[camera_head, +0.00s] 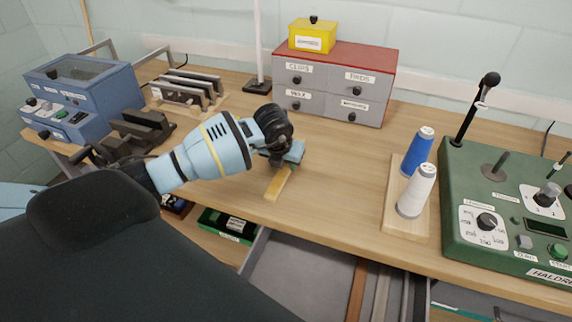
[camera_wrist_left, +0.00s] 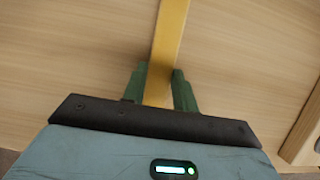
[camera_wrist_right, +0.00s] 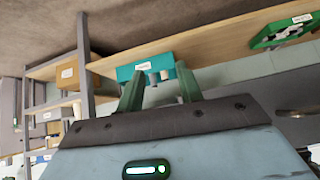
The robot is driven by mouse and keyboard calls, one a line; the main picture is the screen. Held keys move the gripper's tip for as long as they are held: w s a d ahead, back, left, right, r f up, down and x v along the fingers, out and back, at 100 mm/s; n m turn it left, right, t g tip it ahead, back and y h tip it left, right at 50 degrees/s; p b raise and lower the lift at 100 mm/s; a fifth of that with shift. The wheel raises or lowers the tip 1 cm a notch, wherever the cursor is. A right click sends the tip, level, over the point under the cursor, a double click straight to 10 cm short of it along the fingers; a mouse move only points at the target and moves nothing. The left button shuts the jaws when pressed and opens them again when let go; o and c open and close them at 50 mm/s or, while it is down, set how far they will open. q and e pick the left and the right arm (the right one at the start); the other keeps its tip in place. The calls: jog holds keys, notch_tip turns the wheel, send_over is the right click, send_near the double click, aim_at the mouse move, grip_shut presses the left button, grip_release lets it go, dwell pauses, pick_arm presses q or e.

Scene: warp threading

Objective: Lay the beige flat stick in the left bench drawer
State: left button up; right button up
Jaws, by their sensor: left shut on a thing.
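The beige flat stick (camera_head: 279,183) is at the front part of the wooden bench top in the head view. My left gripper (camera_head: 291,158) is shut on it, and its free end points toward the bench's front edge. In the left wrist view the stick (camera_wrist_left: 170,32) runs between the two green fingers (camera_wrist_left: 160,73). I cannot tell whether the stick touches the bench. An open grey drawer (camera_head: 300,268) sits below the bench's front edge, partly hidden by my dark body. My right gripper (camera_wrist_right: 158,80) shows only in its wrist view, with fingers apart and nothing between them.
White and blue thread cones (camera_head: 417,190) stand on a board right of the stick. A green control box (camera_head: 480,230) is at the right. A red-topped drawer cabinet (camera_head: 340,80) stands behind. A green tray (camera_head: 228,226) lies below the bench. The bench between stick and cones is clear.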

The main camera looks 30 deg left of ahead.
aim_at(285, 169)
pick_arm(q)
jog(key=shift+r, duration=0.2)
jog(key=shift+r, duration=0.25)
jog(key=v, duration=0.2)
jog(key=shift+w+d+r, duration=0.1)
jog(key=shift+r, duration=0.3)
jog(key=s+d, duration=0.2)
jog(key=s, duration=0.2)
jog(key=s+d+r, duration=0.1)
jog(key=s+d, duration=0.2)
jog(key=s, duration=0.1)
jog(key=s+d, duration=0.3)
jog(key=s, duration=0.2)
jog(key=shift+d+r, duration=0.15)
jog(key=shift+r, duration=0.05)
